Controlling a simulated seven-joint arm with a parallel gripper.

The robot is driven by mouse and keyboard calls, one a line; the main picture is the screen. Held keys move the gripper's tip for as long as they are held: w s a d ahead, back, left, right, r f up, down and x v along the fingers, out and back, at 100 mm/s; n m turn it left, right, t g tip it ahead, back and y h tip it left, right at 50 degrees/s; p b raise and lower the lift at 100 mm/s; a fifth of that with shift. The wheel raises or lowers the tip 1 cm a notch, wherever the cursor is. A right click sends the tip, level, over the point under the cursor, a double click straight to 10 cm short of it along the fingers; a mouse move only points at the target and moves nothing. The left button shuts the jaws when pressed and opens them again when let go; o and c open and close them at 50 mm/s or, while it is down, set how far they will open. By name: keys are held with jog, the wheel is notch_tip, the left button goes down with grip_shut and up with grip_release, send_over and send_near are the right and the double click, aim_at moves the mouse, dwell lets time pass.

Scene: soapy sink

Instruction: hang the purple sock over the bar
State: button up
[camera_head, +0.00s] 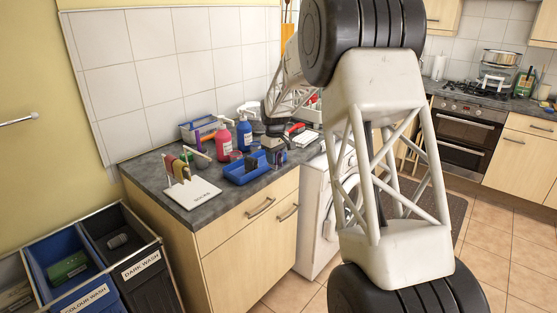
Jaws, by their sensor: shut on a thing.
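A white stand labelled SOCKS (194,196) is on the left end of the worktop. Small red, yellow and green socks (177,167) hang over its bar, which they mostly hide. My arm reaches over the worktop to my gripper (277,151), beside the right end of a blue tray (243,170). My gripper is shut on a small dark purplish thing (279,157), which looks like the purple sock; it is too small to be sure. It is well to the right of the stand.
Pink (224,139) and blue (244,132) pump bottles and a grey-blue caddy (190,131) stand behind the tray, with a green brush-like thing in front. Laundry bins (150,262) are on the floor at left. A metal rail (18,121) juts from the left wall.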

jog(key=w+a+r, duration=0.1)
jog(key=a+r, duration=0.3)
jog(key=a, duration=0.3)
jog(key=w+a+r, duration=0.2)
jog(key=a+r, duration=0.1)
jog(key=a, duration=0.5)
jog(key=w+a+r+n, duration=0.1)
jog(key=a+r, duration=0.3)
jog(key=a, duration=0.4)
jog(key=shift+w+a+r, duration=0.15)
jog(key=shift+w+r, duration=0.2)
jog(key=shift+w, duration=0.05)
jog(key=shift+s+a, duration=0.15)
jog(key=shift+s, duration=0.05)
jog(key=shift+s+a, duration=3)
jog(key=shift+s, duration=0.05)
jog(key=shift+f, duration=4)
jog(key=o, duration=1)
